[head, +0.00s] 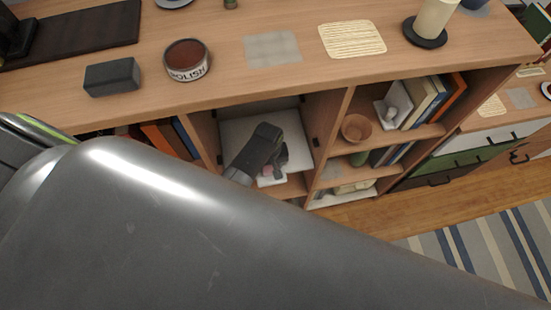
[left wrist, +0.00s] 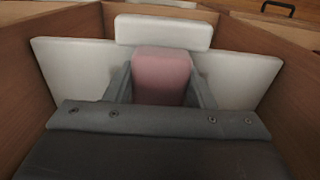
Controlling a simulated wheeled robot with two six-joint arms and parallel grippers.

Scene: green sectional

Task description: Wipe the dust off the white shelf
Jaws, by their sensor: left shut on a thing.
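My left gripper (head: 272,162) reaches into an open compartment of the wooden unit. In the left wrist view its dark fingers (left wrist: 160,88) are shut on a pink block (left wrist: 162,72). The pink block shows only in part in the head view (head: 267,171). A white surface (head: 240,128), seemingly the white shelf, fills much of the compartment and also shows behind the fingers in the left wrist view (left wrist: 72,65). A white block (left wrist: 163,32) lies just beyond the pink block; whether they touch is unclear. I cannot make out dust on the white surface. My right gripper is out of view.
Wooden side walls (left wrist: 22,85) stand close on both sides of the gripper. On the top are a dark block (head: 112,78), a polish tin (head: 187,62), a grey patch (head: 272,49) and a cream cloth (head: 352,39). A bowl (head: 356,128) and books (head: 422,104) fill the right compartments.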

